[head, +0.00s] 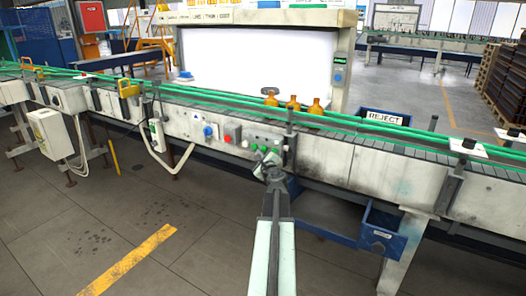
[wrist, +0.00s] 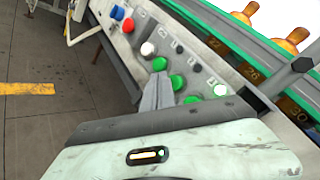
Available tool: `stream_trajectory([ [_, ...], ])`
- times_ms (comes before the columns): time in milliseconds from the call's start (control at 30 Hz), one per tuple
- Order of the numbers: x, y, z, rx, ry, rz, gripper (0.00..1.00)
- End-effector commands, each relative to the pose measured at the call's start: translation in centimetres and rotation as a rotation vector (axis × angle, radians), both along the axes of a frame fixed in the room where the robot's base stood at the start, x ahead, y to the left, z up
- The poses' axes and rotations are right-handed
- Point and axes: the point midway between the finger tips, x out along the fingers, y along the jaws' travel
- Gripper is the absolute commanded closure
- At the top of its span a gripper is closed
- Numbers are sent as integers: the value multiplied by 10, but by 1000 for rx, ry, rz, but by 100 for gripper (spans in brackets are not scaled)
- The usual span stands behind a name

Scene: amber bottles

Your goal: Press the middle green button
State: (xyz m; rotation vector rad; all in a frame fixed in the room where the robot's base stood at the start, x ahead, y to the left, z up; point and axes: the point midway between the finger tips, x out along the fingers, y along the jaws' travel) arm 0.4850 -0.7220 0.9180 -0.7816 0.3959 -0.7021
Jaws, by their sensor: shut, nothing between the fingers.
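The control panel on the conveyor's side carries several buttons. In the wrist view three green buttons sit in a slanting row: an upper one (wrist: 159,64), the middle green button (wrist: 177,82) and a lower one (wrist: 192,99). My gripper (wrist: 163,76) is shut and empty, its tips at the left edge of the middle button in the picture. I cannot tell whether the tips touch the panel. In the head view my gripper (head: 268,158) is at the panel's lower right and hides part of the button row.
A red button (wrist: 128,25), a blue knob (wrist: 117,12) and white buttons (wrist: 147,48) share the panel. Amber bottles (head: 292,103) stand on the conveyor behind green rails. A blue reject bin (head: 381,222) is at right. The floor at left is clear.

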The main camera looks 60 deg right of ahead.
Motion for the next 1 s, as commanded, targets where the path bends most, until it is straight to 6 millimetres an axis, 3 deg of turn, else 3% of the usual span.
stream_trajectory([
  [1000,0,-9,0,0,0,0,100],
])
